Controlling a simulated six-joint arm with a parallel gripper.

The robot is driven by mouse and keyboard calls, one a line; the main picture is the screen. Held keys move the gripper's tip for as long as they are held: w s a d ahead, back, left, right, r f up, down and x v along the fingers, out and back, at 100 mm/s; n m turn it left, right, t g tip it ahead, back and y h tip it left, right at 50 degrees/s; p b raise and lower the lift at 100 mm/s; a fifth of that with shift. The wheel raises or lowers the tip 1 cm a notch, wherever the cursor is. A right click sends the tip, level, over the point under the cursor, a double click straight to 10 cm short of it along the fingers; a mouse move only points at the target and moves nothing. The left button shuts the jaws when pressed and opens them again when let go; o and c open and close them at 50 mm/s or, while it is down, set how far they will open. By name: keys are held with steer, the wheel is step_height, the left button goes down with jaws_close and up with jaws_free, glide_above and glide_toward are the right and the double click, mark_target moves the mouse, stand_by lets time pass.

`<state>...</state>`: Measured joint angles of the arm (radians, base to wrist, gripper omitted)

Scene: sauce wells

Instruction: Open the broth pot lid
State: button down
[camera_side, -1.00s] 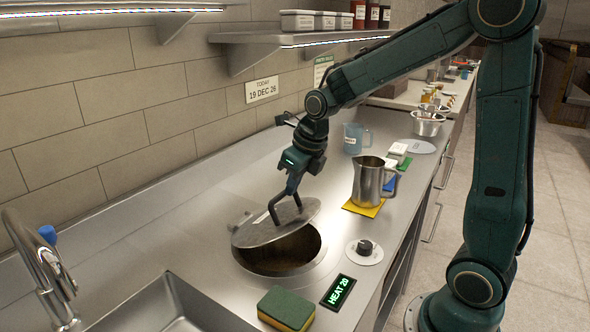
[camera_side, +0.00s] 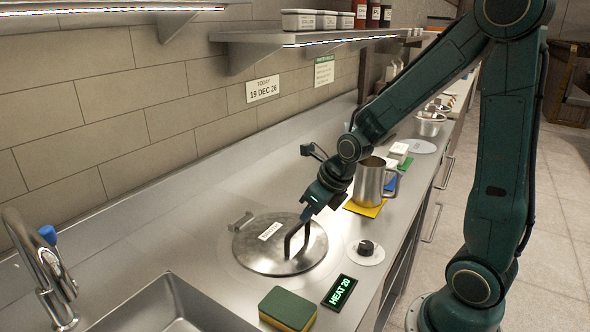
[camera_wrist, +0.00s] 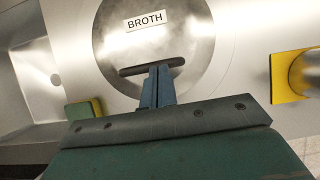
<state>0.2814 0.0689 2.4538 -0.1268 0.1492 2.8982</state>
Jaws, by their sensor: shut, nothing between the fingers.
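The round steel broth pot lid (camera_side: 261,253) lies flat over its well in the counter. Its white label reads BROTH in the wrist view, where the lid (camera_wrist: 195,60) fills the upper middle. A dark bar handle (camera_side: 287,244) stands up from the lid's near right side. My gripper (camera_side: 307,214) is shut at the handle, with its fingertips (camera_wrist: 156,78) against or just beside the bar; I cannot tell whether they touch. Nothing is held between the fingers. The well's opening is hidden under the lid.
A steel pitcher (camera_side: 369,181) stands on a yellow mat behind my gripper. A knob (camera_side: 366,248), a HEAT 20 display (camera_side: 340,292) and a green-yellow sponge (camera_side: 287,309) lie nearer. The sink (camera_side: 165,310) is front left. The counter left of the lid is clear.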

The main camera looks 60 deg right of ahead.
steer(key=shift+v, duration=0.8)
steer(key=c, duration=1.5)
jaws_free()
steer(key=shift+o, duration=0.2)
steer(key=n, duration=0.1)
steer(key=r+n, duration=0.1)
steer(key=n, duration=0.1)
steer(key=shift+w+r+g, duration=0.25)
steer(key=shift+r+g, duration=0.05)
step_height(320, 180, up, 9)
steer(key=a+n+g, duration=0.1)
steer(key=n+g, duration=0.1)
steer(key=n, duration=1.2)
steer(key=shift+s+n+g, duration=0.4)
steer(key=shift+s, duration=0.05)
steer(key=shift+a+f, duration=0.1)
steer(key=shift+w+f, duration=0.45)
steer(key=shift+f, duration=1.8)
steer(key=shift+w+f, duration=0.45)
steer(key=shift+f, duration=1.8)
steer(key=shift+w+f, duration=0.45)
steer(key=shift+f, duration=1.8)
steer(key=shift+c, duration=0.4)
